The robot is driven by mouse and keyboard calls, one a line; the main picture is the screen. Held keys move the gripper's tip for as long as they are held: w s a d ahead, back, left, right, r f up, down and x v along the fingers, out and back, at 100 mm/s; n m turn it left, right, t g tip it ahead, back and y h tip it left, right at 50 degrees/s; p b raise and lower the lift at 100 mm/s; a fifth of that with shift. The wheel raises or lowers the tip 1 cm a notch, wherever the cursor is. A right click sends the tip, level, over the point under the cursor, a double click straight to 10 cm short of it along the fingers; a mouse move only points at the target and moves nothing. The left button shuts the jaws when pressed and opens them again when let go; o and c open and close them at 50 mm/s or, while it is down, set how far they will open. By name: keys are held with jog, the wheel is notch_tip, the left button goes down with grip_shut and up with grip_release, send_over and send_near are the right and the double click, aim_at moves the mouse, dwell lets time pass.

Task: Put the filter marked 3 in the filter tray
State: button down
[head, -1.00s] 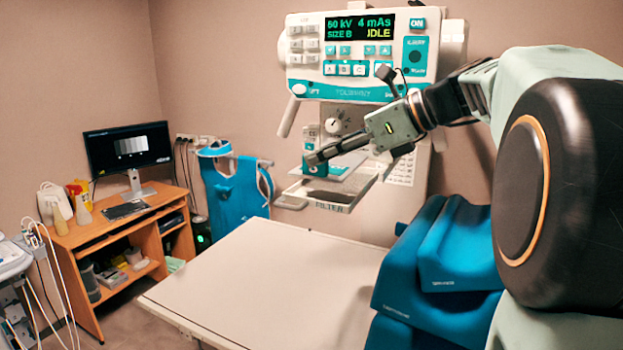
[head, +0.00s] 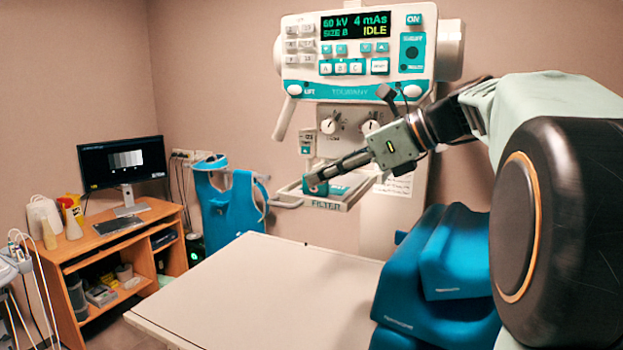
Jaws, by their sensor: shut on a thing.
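My gripper (head: 320,179) is shut on a small teal filter (head: 314,188). It holds the filter low over the left part of the grey filter tray (head: 327,205), whose front is lettered FILTER. The number on the held filter is too small to read, so I cannot tell whether it is the one marked 3. I also cannot tell whether its underside touches the tray floor. A teal patch shows inside the tray just right of the filter. My gripper's fingers reach in from the upper right and hide part of the tray.
The control panel (head: 358,92) hangs above the tray, with knobs beneath it. A small labelled piece (head: 306,141) is on the column behind the tray. The white table top (head: 265,285) below is clear. Blue cushions (head: 440,262) lie at right. A blue apron (head: 228,205) hangs at left.

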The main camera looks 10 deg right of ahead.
jog(key=c, duration=2)
grip_release()
jog(key=shift+f, duration=0.1)
jog(key=shift+o, duration=0.2)
jog(key=v, duration=1.2)
jog(key=shift+d, duration=0.1)
